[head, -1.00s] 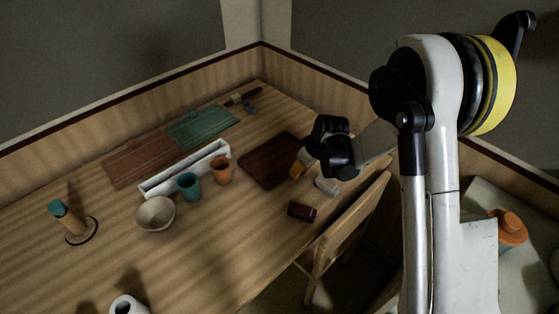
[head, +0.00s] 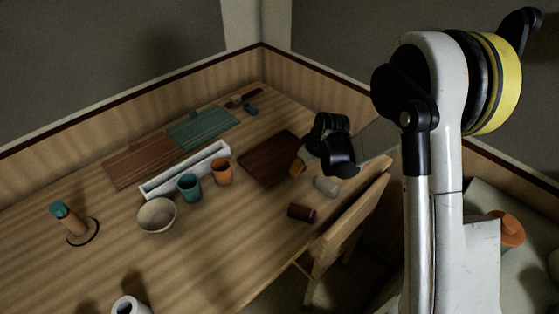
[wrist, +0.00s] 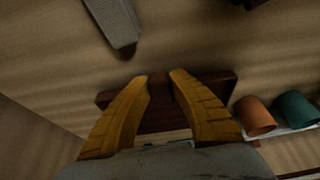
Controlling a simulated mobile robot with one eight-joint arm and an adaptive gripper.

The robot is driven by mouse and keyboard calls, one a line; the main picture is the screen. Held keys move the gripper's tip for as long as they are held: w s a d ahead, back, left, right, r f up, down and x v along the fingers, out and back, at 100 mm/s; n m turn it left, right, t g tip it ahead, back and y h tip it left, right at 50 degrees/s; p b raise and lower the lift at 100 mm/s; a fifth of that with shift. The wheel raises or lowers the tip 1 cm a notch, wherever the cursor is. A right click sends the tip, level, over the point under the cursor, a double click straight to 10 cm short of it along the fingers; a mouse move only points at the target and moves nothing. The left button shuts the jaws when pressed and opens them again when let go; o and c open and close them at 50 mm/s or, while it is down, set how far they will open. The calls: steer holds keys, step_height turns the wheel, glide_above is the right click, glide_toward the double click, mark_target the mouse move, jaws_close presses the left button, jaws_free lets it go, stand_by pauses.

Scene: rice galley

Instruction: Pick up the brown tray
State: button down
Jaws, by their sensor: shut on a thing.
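The brown tray (head: 268,160) is a dark, flat rectangular board near the right edge of the wooden table. My gripper (head: 299,166) is at its right side, with the yellow fingers at the tray's near right edge. In the wrist view the two yellow fingers of my gripper (wrist: 160,77) are at the edge of the tray (wrist: 221,81), shut on it with a narrow gap between their tips. The finger contact is partly hidden. I cannot tell whether the tray is clear of the table.
An orange cup (head: 222,172), a teal cup (head: 189,187) and a white trough (head: 157,185) stand left of the tray. A bowl (head: 157,215) is further left. A grey block (head: 326,187) and a dark red can (head: 301,212) lie close on the right. A chair (head: 350,215) stands at the table edge.

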steer(key=shift+r+p, duration=0.65)
steer(key=shift+r, duration=0.65)
steer(key=c, duration=2.2)
jaws_free()
